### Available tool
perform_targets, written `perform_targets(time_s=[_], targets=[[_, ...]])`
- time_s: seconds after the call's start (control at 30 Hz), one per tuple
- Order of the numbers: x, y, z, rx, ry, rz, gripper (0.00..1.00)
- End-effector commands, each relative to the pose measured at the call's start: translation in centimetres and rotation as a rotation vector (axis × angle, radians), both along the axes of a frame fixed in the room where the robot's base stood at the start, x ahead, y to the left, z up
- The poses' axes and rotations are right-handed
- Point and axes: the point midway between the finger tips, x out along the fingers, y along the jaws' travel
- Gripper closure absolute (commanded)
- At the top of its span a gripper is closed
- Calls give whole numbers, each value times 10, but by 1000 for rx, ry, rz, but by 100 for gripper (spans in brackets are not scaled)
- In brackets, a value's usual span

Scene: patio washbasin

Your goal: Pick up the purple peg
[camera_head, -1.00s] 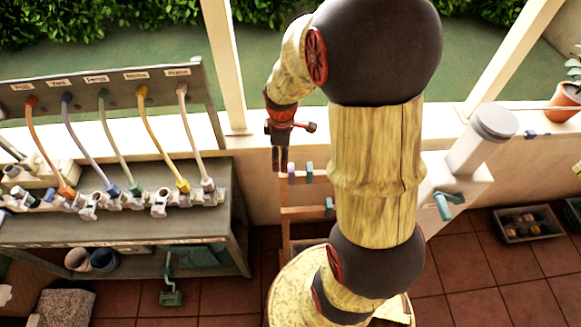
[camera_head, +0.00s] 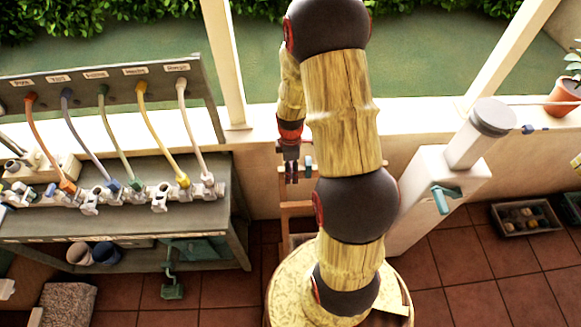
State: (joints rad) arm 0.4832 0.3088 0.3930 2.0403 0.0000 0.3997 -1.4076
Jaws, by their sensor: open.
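The purple peg (camera_head: 291,172) is on the wooden rack (camera_head: 297,206) in front of the low wall, left of my arm. Only a small purple patch of it shows; my gripper hides most of it. My gripper (camera_head: 291,178) points down at the peg, with its fingers open on either side of it as seen from here. I cannot tell whether the fingers touch the peg. A teal peg (camera_head: 309,165) is just right of the gripper.
A grey bench (camera_head: 130,225) with coloured hoses and taps stands at the left. A white post with a teal tap handle (camera_head: 441,198) stands right of my arm. A crate (camera_head: 526,219) sits on the tiled floor at the right. The low wall (camera_head: 260,150) runs behind the rack.

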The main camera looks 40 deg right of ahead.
Motion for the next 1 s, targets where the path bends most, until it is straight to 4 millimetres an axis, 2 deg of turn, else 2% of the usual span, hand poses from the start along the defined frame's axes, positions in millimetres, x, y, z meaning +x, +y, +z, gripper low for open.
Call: perform_targets(time_s=[0.1, 0.3, 0.9, 1.0], targets=[[0, 0, -6, 1, 1, 0, 47], [0, 0, -6, 0, 0, 0, 47], [0, 0, -5, 0, 0, 0, 81], [0, 0, -5, 0, 0, 0, 83]])
